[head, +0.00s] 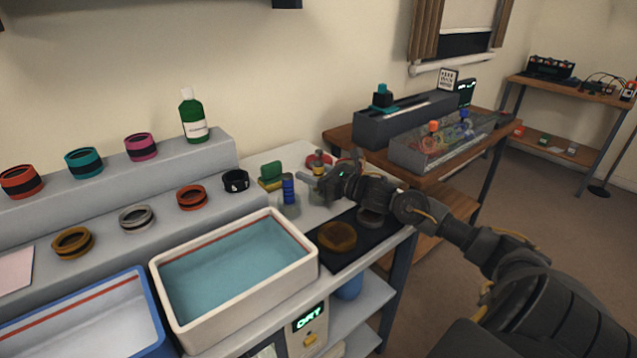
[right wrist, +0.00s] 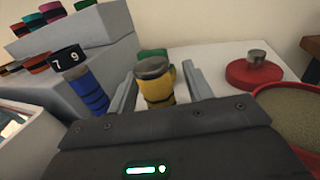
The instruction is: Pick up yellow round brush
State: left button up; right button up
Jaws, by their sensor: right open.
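The yellow round brush (right wrist: 160,90) stands upright with a grey, rounded top in the right wrist view. It appears between the two fingers of my right gripper (right wrist: 158,78), which is open. I cannot tell whether either finger touches it. In the head view, my right gripper (head: 318,184) reaches over the back of the white table, and a small part of the yellow brush (head: 318,170) shows just behind it. A blue round brush (right wrist: 88,92) stands to the left, outside the fingers; it also shows in the head view (head: 288,189). My left gripper is not in view.
A green and yellow block (head: 271,176) lies close by. A red round base with a metal knob (right wrist: 254,72) sits to the right. A water-filled basin (head: 235,312) stands in front. Lens rings line a grey stepped stand (head: 110,176), with a green bottle (head: 193,118) on top.

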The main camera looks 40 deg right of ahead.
jog(key=shift+c, duration=0.4)
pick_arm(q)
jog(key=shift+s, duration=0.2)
pick_arm(e)
jog(key=c, duration=1)
jog(key=shift+r, duration=0.1)
